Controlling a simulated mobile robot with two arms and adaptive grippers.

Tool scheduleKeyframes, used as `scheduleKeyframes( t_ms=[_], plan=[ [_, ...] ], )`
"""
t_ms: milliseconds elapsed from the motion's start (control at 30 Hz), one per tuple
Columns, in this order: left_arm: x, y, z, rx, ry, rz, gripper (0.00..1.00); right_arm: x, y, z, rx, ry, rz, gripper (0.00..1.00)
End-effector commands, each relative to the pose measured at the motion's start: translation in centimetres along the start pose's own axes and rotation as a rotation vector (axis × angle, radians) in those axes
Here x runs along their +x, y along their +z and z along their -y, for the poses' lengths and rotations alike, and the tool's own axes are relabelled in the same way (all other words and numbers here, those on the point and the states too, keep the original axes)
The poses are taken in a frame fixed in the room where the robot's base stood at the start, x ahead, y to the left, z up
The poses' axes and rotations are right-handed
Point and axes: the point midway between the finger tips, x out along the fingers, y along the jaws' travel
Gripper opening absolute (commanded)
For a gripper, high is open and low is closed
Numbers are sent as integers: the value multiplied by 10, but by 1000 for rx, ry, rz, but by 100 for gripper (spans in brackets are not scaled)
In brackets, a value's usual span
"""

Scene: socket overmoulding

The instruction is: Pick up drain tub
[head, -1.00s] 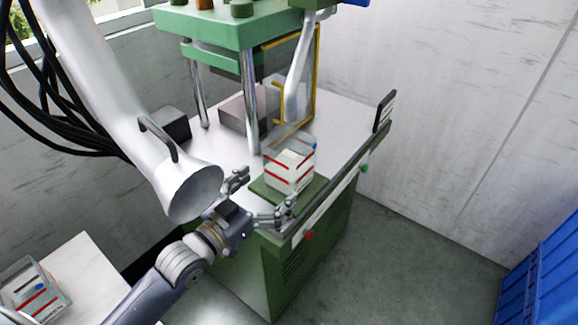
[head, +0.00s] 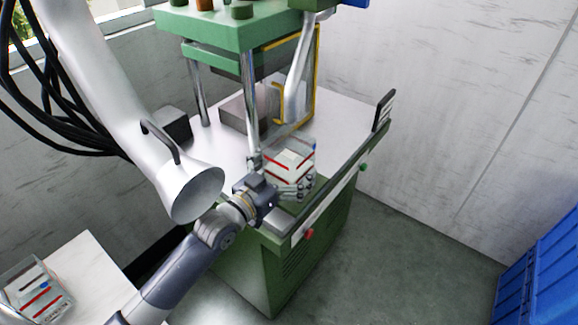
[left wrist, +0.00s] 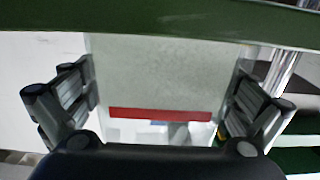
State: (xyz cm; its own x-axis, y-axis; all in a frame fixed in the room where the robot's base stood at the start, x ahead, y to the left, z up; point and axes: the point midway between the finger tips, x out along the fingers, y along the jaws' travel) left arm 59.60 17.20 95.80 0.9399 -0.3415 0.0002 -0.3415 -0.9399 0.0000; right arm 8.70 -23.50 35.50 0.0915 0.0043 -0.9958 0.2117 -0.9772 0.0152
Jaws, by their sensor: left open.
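The drain tub (head: 291,157), a clear-walled box with white and red-striped sides, stands on the green pad at the front of the machine table. In the left wrist view the tub (left wrist: 160,75) fills the space between the fingers, with a red band across it. My left gripper (head: 279,175) is open, with its fingers on either side of the tub. In the left wrist view the open gripper (left wrist: 163,100) shows small gaps beside the tub, and contact cannot be made out. My right gripper is not in view.
A green press with metal columns (head: 251,105) stands behind the tub. A white funnel-ended duct (head: 197,194) hangs left of my arm. A similar striped box (head: 36,292) sits on a white table at lower left. Blue crates (head: 545,270) stand at right. The floor between is clear.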

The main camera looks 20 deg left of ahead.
Motion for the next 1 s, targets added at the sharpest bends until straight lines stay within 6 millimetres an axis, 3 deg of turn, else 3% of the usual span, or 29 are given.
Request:
scheduleKeyframes(
  t_ms=[33,300,733,1000],
  plan=[
    [0,0,0,0,0,0,100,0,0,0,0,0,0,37],
    [0,0,0,0,0,0,41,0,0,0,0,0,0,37],
    [0,-8,0,1,0,-5,41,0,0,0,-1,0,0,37],
    [-1,-40,-2,1,1,-8,41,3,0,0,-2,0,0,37]
  ],
)
